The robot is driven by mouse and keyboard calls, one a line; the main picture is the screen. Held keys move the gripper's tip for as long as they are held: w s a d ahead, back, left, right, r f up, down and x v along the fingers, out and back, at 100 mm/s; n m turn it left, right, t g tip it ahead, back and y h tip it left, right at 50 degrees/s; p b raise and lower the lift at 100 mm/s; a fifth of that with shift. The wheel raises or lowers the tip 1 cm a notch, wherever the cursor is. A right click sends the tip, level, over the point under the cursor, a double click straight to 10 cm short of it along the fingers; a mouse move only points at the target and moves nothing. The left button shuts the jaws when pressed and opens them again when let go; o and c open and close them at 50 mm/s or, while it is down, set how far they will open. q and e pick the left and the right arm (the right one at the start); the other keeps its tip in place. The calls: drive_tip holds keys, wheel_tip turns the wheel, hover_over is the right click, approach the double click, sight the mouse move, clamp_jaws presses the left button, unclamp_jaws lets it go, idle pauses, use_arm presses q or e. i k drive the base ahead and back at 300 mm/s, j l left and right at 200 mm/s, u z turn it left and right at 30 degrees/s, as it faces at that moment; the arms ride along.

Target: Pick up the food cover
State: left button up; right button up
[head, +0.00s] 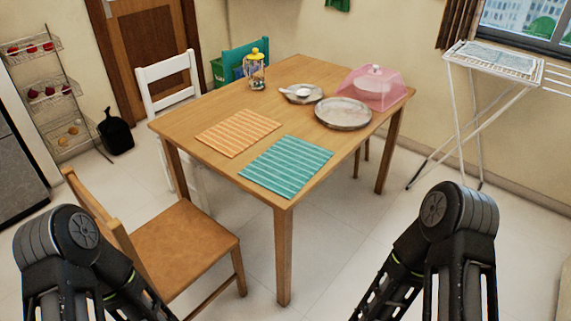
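The food cover (384,84) is a pink, see-through dome at the far right end of the wooden table (221,107). A pale round item (374,80) shows through it or at its top; I cannot tell which. My arms show at the bottom left and bottom right of the head view, well short of the table and apart from the cover. Neither gripper's fingertips are in view.
A round plate (343,113), a bowl (301,94) and a yellow-lidded jar (255,70) stand on the table. Orange (238,132) and teal (287,166) mats lie nearer. A wooden chair (187,251) stands at front left; a white drying rack (478,101) is at right.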

sight(375, 70)
drive_tip(key=i+l, duration=0.45)
drive_tip(key=l, duration=0.3)
drive_tip(key=i+l+z, duration=0.1)
drive_tip(key=i+l, duration=0.35)
drive_tip(key=l, duration=0.3)
drive_tip(key=i+l, duration=0.45)
drive_tip(key=l, duration=0.25)
drive_tip(key=i+l+z, duration=0.1)
drive_tip(key=i+l, duration=0.4)
drive_tip(key=l, duration=0.25)
drive_tip(key=i+l, duration=0.5)
drive_tip(key=l, duration=0.15)
drive_tip(key=i+l+z, duration=0.15)
drive_tip(key=i+l, duration=0.3)
drive_tip(key=l, duration=0.25)
